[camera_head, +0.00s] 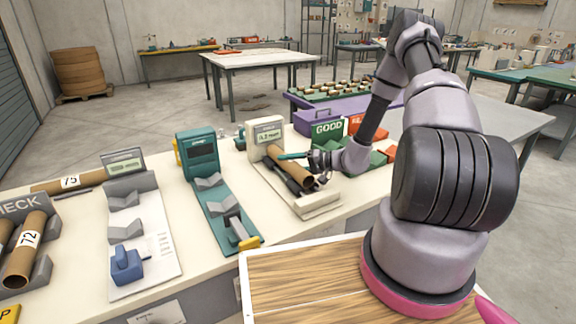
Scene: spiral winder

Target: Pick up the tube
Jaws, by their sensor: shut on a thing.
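A brown cardboard tube (275,153) lies tilted in the cream gauge (318,208) with a small display, near the middle of the bench. My gripper (306,182) reaches in from the right and is shut on this tube near its front end. The dark fingers and wrist hide part of the tube. I cannot tell whether the tube still touches the gauge's supports. Another tube marked 72 (24,250) lies at the far left, and one marked 75 (68,182) lies behind it.
A teal gauge (197,153) and a white gauge with a blue clamp (127,262) stand left of my gripper. A green GOOD bin (328,131) and a red bin (388,160) stand behind and right. Bare bench shows at the front right of the teal gauge.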

